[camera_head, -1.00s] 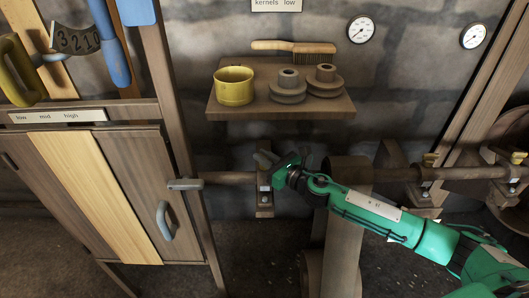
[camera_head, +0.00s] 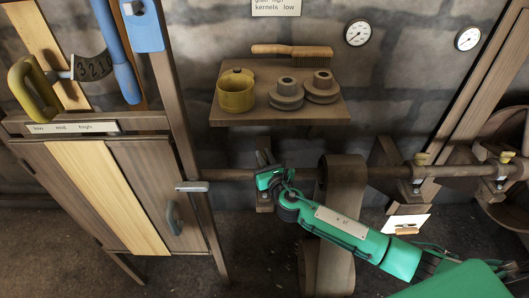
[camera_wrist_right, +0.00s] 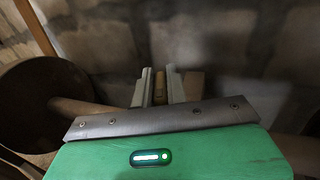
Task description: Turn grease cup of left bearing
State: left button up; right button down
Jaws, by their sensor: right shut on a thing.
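The left bearing (camera_head: 264,207) sits on a bracket below the shelf, on the long horizontal shaft (camera_head: 228,174). My right gripper (camera_head: 268,179) is at the top of this bearing and covers its grease cup in the head view. In the right wrist view, the brass-coloured grease cup (camera_wrist_right: 160,90) stands between the two grey fingers of my right gripper (camera_wrist_right: 160,84). The gripper is shut on it. My left gripper is in neither view.
A wide belt (camera_head: 342,180) runs over the shaft right of the bearing, close to my right arm. A shelf (camera_head: 325,112) with a yellow pot (camera_head: 236,94) and pulleys is above. A wooden cabinet (camera_head: 100,195) stands left.

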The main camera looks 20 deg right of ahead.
jog(key=m+h+p, duration=0.1)
jog(key=m+h, duration=0.1)
jog(key=h, duration=0.2)
jog(key=m+g+h+p, duration=0.1)
jog(key=m+h+p, duration=0.1)
jog(key=m+h, duration=0.1)
jog(key=shift+a+r+m+g+h, duration=0.15)
jog(key=shift+m+g+h, duration=0.15)
jog(key=shift+h, duration=0.5)
jog(key=m+g+h+p, duration=0.1)
jog(key=m+h, duration=0.1)
jog(key=h, duration=0.1)
jog(key=shift+g, duration=0.4)
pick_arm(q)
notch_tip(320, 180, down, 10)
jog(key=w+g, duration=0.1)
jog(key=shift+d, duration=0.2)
pick_arm(e)
jog(key=shift+m+g+h, duration=1.5)
jog(key=shift+m+h, duration=0.1)
jog(key=shift+h, duration=0.1)
jog(key=shift+g, duration=0.3)
jog(key=c, duration=1.4)
grip_release()
